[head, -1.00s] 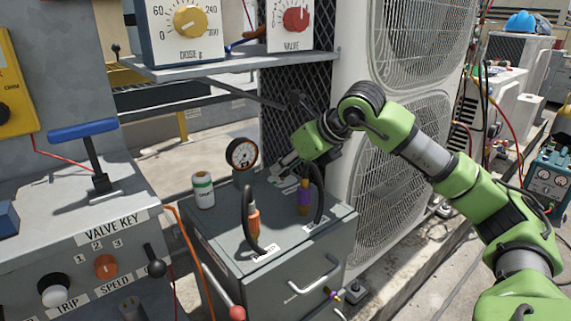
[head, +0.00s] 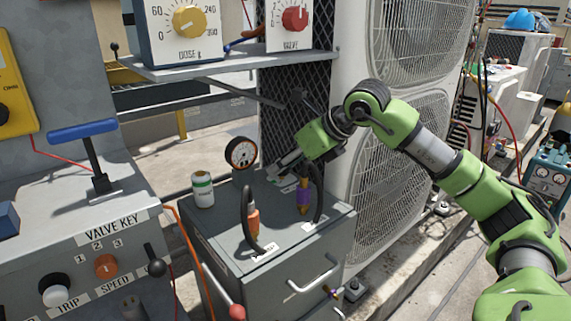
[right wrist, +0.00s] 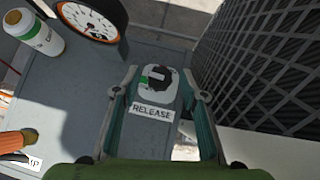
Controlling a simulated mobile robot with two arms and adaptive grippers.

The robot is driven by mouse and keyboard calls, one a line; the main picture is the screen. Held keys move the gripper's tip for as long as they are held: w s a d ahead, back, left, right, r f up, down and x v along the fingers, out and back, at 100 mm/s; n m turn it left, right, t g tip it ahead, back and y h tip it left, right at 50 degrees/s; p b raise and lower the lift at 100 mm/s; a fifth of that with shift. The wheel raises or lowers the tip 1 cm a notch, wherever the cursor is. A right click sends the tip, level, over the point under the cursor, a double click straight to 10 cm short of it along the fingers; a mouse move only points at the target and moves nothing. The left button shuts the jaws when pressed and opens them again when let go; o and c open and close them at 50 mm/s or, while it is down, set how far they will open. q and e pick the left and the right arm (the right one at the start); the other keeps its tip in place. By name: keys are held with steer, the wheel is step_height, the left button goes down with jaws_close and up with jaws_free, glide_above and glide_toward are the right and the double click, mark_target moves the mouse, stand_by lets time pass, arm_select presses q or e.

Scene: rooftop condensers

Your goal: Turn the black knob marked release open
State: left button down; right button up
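The black release knob (right wrist: 158,79) sits on a light rounded plate with a green mark at its left, on the grey cabinet top. The label RELEASE (right wrist: 152,113) lies just below it in the right wrist view. My right gripper (right wrist: 160,77) is open, with one finger on each side of the knob; I cannot tell whether either touches it. In the head view my right gripper (head: 284,170) is low over the back of the cabinet top, and the knob is hidden or too small to make out. My left gripper is not in view.
Black hoses with an orange fitting (head: 253,220) and a purple fitting (head: 304,195) stand in front of the gripper. A gauge (head: 241,153) and a white-green can (head: 203,190) are to its left. A mesh panel (right wrist: 265,70) rises close at right.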

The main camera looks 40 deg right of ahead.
steer(key=v, duration=1.1)
steer(key=shift+s+r, duration=0.25)
steer(key=shift+s, duration=0.05)
